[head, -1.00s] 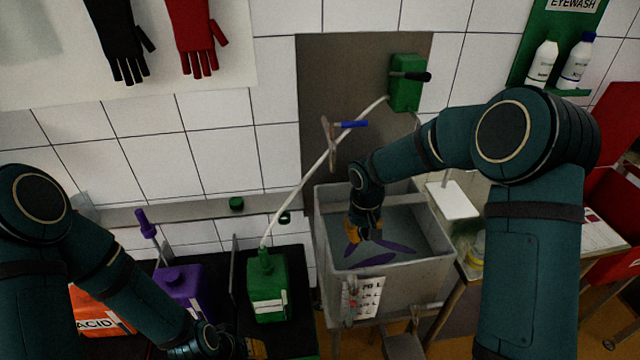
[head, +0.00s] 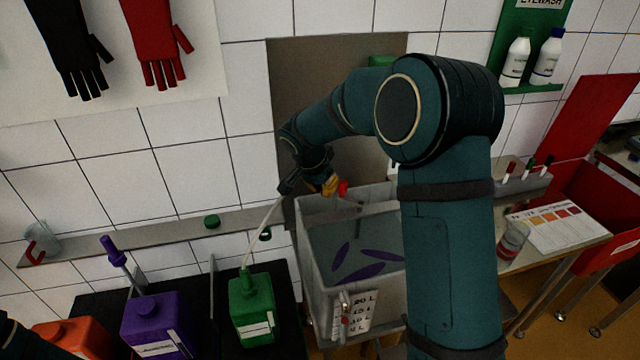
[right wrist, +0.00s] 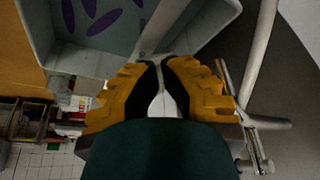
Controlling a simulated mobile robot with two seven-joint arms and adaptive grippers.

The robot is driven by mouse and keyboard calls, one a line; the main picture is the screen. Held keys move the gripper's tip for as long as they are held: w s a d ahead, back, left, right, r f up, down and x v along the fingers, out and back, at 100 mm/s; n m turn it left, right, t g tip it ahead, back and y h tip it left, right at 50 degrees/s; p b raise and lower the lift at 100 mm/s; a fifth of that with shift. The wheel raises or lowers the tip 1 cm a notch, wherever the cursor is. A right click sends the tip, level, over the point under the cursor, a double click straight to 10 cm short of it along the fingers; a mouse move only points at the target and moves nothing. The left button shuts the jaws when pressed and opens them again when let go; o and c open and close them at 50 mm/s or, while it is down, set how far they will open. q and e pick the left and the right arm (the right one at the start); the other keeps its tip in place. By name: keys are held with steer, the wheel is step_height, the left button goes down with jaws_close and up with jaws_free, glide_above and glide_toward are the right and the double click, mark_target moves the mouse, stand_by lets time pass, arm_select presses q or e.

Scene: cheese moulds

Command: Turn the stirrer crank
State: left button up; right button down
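I cannot single out a stirrer crank for certain. A grey tank (head: 312,285) stands at centre, with purple oval shapes (head: 365,272) inside. My right gripper (head: 335,187) is at the tank's back left rim; its yellow fingers also show in the right wrist view (right wrist: 160,62). Their tips are close together, and a thin pale thing shows in the gap; I cannot tell if it is held. A small red part (head: 343,189) shows beside the fingers. A metal T-shaped fitting (right wrist: 252,120) is right of them. A green box (head: 382,61) on the wall panel is mostly hidden by my arm.
A green canister (head: 252,308) with a pale hose (head: 262,228), a purple canister (head: 152,325) and an orange one (head: 70,340) stand left of the tank. A shelf (head: 150,232) runs along the wall. A side table (head: 570,242) is at right.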

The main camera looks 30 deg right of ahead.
mark_target(340, 198)
steer(key=x, duration=0.7)
steer(key=shift+w+d+r, duration=0.1)
steer(key=shift+w+d, duration=0.15)
steer(key=shift+d, duration=0.3)
steer(key=shift+w+d+r, duration=0.1)
steer(key=shift+w+d, duration=0.15)
steer(key=shift+d, duration=0.3)
steer(key=shift+w+d, duration=0.3)
steer(key=shift+d, duration=0.3)
steer(key=shift+w+d+f+m+g+b, duration=0.1)
steer(key=shift+w+d+m+g+b, duration=0.2)
steer(key=shift+m, duration=0.4)
steer(key=shift+w+b, duration=0.45)
